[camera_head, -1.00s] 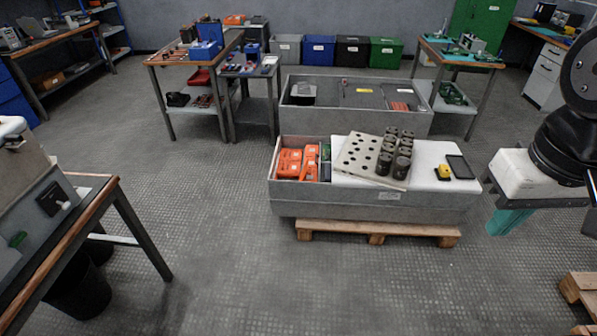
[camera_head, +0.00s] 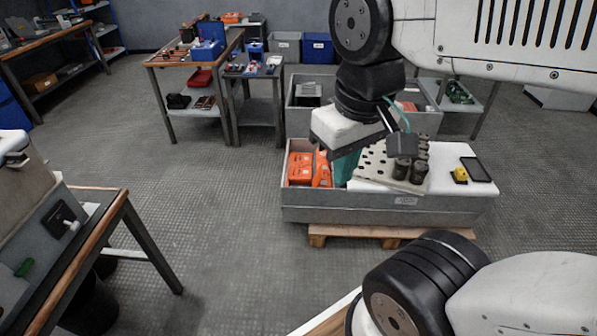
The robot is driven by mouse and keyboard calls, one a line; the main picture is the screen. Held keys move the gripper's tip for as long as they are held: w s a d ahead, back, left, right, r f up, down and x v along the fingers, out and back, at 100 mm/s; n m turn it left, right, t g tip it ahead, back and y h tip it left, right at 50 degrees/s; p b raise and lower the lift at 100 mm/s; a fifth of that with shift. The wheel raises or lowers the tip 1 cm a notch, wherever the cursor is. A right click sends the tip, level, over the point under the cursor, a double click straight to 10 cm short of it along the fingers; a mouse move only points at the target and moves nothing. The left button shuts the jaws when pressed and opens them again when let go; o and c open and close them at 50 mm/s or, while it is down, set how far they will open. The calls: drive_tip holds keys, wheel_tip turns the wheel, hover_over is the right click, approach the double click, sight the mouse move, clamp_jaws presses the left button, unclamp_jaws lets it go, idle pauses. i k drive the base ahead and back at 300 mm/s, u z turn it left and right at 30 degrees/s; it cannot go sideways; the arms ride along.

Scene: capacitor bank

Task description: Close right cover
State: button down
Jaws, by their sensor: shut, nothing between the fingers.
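No thing in view can be told for certain as the right cover. At the left edge, a grey cabinet (camera_head: 30,185) stands on a wooden-edged bench, cut off by the picture edge. Its sloped face carries a black square fitting (camera_head: 62,216) with a pale knob. My gripper (camera_head: 345,172), with a white body and teal fingers, hangs in the middle of the view, well right of the cabinet. Its fingers point down and look shut and empty. They overlap the front grey crate in the picture; I cannot tell the height between them.
The front grey crate (camera_head: 390,213) on a wooden pallet (camera_head: 330,232) holds orange parts (camera_head: 300,168) and a perforated plate (camera_head: 375,165). The left bench (camera_head: 122,203) has a projecting corner. Open floor (camera_head: 220,230) lies between bench and crate.

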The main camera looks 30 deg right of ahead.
sight(318, 177)
drive_tip(key=z, duration=0.05)
drive_tip(key=i, duration=0.8)
drive_tip(key=z, duration=0.7)
drive_tip(key=i, duration=0.5)
drive_tip(key=z, duration=0.45)
